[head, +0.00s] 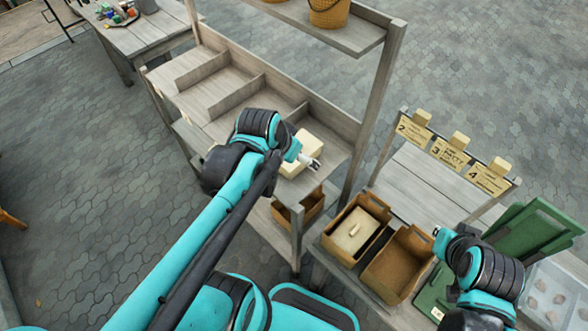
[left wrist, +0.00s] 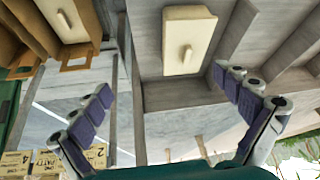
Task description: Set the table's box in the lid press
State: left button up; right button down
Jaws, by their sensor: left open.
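A cream box (head: 300,152) with a small raised bar on top sits on the grey wooden table (head: 334,158), partly hidden behind my left gripper (head: 312,163). In the left wrist view the box (left wrist: 188,28) lies beyond and between the spread fingers of my left gripper (left wrist: 162,83), which is open, empty and apart from it. A green panel (head: 520,228) stands tilted at the right above a green base (head: 434,296); this may be the lid press, partly hidden by my right arm. My right gripper (head: 437,234) is near the crates; its fingers are unclear.
Two brown crates (head: 400,264) stand on the right-hand bench; the left one holds a cream piece (head: 353,230) with a bar. Numbered signs (head: 450,157) line the bench's back. Wooden dividers (head: 236,96) and a post (head: 378,110) stand near my left gripper. A clear tray (head: 550,297) is far right.

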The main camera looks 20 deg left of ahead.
pick_arm(q)
jog(key=s+d+n+t, duration=0.1)
jog(key=s+d+n, duration=0.15)
jog(key=s, duration=0.35)
jog(key=w+a+f+m+p, duration=0.1)
jog(key=w+a+f, duration=0.1)
jog(key=w, duration=0.3)
jog(key=w+a+f+m+g, duration=0.1)
jog(key=w+a+f+m, duration=0.1)
jog(key=w, duration=0.3)
jog(key=w+a+f+m+g+h+p, duration=0.1)
jog(key=w+a+f, duration=0.1)
jog(key=w, duration=0.3)
jog(key=shift+a+f+m+p, duration=0.15)
jog(key=shift+a+m+p, duration=0.2)
jog(key=shift+a, duration=0.35)
jog(key=shift+w+f, duration=0.15)
jog(key=shift+f, duration=0.5)
jog(key=x, duration=0.2)
jog(key=b+x, duration=0.1)
jog(key=x, duration=0.1)
jog(key=b+x, duration=0.1)
jog(key=x, duration=0.2)
jog(key=shift+s+a+f, duration=0.1)
jog(key=shift+s+a, duration=0.05)
jog(key=shift+s, duration=0.15)
jog(key=c, duration=1.3)
